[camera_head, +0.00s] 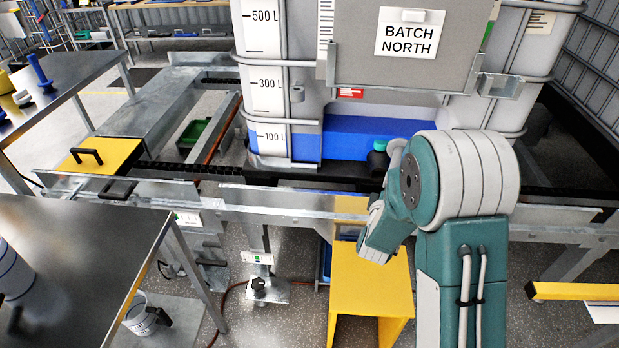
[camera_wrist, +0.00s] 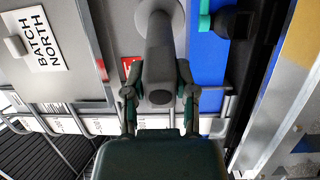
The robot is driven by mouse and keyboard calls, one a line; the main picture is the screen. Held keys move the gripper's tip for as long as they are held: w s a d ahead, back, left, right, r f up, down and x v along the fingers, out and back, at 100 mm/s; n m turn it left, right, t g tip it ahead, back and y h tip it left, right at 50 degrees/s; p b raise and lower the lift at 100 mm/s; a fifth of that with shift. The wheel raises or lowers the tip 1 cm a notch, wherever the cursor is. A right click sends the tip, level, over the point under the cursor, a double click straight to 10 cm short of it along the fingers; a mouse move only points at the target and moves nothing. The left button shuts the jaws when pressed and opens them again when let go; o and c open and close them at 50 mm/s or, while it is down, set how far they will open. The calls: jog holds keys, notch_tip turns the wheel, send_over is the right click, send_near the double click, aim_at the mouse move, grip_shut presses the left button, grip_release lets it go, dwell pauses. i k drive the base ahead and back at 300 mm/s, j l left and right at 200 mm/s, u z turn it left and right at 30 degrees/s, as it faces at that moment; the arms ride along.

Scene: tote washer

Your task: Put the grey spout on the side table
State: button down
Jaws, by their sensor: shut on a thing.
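In the wrist view the grey spout (camera_wrist: 160,62) is a smooth grey tube with a wider rounded end. It sits between the two fingers of my gripper (camera_wrist: 159,97), which is shut on it. Behind it are the tank's blue lower part and grey panel; I cannot tell whether it touches them. In the head view my teal and grey arm hides most of my gripper and the spout. A steel-topped table (camera_head: 85,235) stands at the lower left. Another steel table (camera_head: 68,78) stands at the upper left. I cannot tell which one is the side table.
A yellow step (camera_head: 365,290) stands below. Containers occupy the near table's left edge; its right part is bare.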

aim_at(83, 317)
jog(key=u, duration=1.15)
jog(key=i+u, duration=0.15)
jog(key=u, duration=0.25)
jog(key=i+u, duration=0.2)
jog(key=u, duration=0.2)
jog(key=i+u, duration=0.2)
jog(key=u, duration=0.2)
jog(key=i+l, duration=0.2)
